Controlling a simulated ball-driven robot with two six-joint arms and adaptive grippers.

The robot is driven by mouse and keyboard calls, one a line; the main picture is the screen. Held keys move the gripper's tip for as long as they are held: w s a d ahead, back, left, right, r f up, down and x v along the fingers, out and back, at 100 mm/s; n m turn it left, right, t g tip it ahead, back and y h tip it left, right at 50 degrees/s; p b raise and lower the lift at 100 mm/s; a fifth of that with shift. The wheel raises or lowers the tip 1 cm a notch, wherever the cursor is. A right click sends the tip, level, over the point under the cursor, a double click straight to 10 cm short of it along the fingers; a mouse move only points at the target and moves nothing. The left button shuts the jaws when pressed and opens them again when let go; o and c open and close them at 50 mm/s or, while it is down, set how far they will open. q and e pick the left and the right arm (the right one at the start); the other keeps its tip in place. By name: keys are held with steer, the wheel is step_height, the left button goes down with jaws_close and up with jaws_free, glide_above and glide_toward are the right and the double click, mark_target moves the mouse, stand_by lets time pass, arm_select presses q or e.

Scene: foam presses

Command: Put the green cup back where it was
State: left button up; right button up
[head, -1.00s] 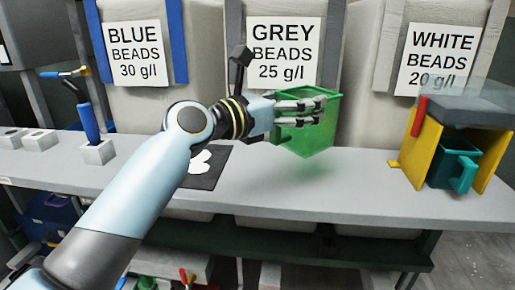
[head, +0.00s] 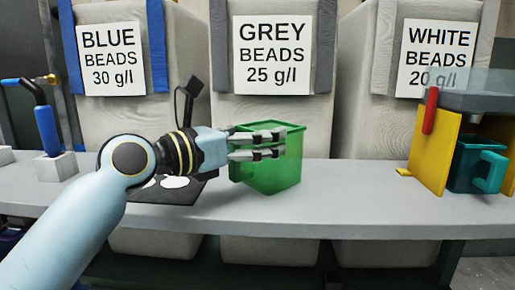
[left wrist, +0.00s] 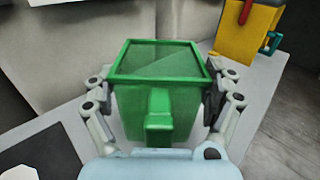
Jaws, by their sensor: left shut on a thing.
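The green cup (head: 276,172) is a square, open-topped box, upright over the grey bench in front of the grey beads bin. My left gripper (head: 258,146) is shut on it, with fingers along its sides. In the left wrist view the cup (left wrist: 158,98) sits between the two fingers of my left gripper (left wrist: 160,100), its handle toward the wrist. I cannot tell whether its base touches the bench. A black mat with white shapes (head: 180,190) lies left of the cup, partly behind my arm. My right gripper is not in view.
The grey bench (head: 340,205) is clear between the cup and the yellow stand (head: 432,150) at right. A teal cup (head: 474,168) sits in that stand. A blue-handled tool (head: 46,130) stands in a block at left. Large bins (head: 345,100) line the back.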

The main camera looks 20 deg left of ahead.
arm_select(q)
steer(key=shift+r, duration=0.1)
steer(key=o, duration=1)
steer(key=p+v, duration=0.3)
steer(key=v, duration=0.9)
steer(key=shift+p, duration=0.3)
